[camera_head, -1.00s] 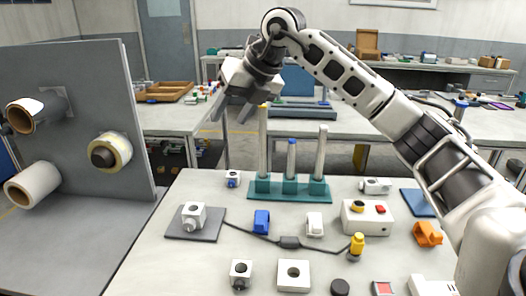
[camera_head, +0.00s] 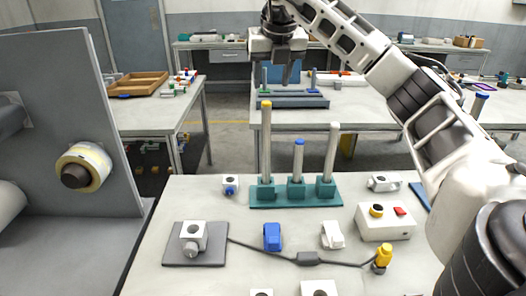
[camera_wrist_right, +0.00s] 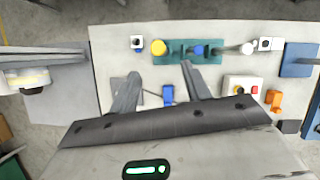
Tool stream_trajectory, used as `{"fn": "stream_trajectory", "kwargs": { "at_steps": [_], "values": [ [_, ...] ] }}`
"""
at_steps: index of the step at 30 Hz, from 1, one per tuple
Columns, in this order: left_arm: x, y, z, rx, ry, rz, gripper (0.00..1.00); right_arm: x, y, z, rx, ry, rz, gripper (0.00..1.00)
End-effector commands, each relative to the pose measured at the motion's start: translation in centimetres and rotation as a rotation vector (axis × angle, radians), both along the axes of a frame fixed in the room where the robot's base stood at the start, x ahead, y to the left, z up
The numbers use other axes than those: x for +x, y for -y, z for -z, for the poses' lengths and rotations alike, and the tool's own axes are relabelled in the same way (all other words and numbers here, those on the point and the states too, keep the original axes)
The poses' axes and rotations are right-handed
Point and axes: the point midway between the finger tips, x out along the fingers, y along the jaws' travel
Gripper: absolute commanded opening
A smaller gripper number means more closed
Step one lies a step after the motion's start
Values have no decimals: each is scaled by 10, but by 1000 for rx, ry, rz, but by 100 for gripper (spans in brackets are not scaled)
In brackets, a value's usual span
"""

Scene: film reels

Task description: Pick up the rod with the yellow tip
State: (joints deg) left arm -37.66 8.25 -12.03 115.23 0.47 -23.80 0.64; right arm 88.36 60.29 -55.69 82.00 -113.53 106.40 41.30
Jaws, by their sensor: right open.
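The rod with the yellow tip (camera_head: 266,145) stands upright at the left end of a teal base (camera_head: 293,201). A blue-tipped rod (camera_head: 298,162) stands in the middle and a white-tipped rod (camera_head: 331,155) at the right end. My right gripper (camera_head: 277,74) is open and empty, pointing down, above the level of the yellow tip in the head view. In the right wrist view, the yellow tip (camera_wrist_right: 159,47) shows just beyond the gap between the open fingers (camera_wrist_right: 160,68). No contact with the rod shows. My left gripper is in neither view.
A grey plate with a white block (camera_head: 194,244), a blue clip (camera_head: 272,237), a white clip (camera_head: 332,235) and a cable lie in front of the base. A box with buttons (camera_head: 385,222) stands right. A grey panel (camera_head: 75,120) rises on the left.

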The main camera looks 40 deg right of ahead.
Motion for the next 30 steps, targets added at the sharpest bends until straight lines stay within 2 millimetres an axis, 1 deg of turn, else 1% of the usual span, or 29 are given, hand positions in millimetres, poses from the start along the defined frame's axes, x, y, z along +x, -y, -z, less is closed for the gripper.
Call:
{"fn": "stream_trajectory", "kwargs": {
  "at_steps": [1,3,6,9,14,19,21,24,30],
  "values": [
    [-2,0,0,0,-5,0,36,3,3,11,0,-6,1,48],
    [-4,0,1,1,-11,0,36,8,5,25,0,-6,1,48],
    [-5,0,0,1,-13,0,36,14,8,40,1,-3,0,48],
    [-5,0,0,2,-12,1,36,18,10,49,0,-1,-1,48],
    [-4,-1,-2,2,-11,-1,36,21,11,57,1,-2,-1,48],
    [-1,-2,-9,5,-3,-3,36,29,16,79,0,-4,0,48],
    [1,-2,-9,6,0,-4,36,33,17,89,1,-3,0,48],
    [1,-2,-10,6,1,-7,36,37,19,98,0,0,-1,48],
    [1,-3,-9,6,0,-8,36,38,20,102,0,1,-1,48]
  ]
}}
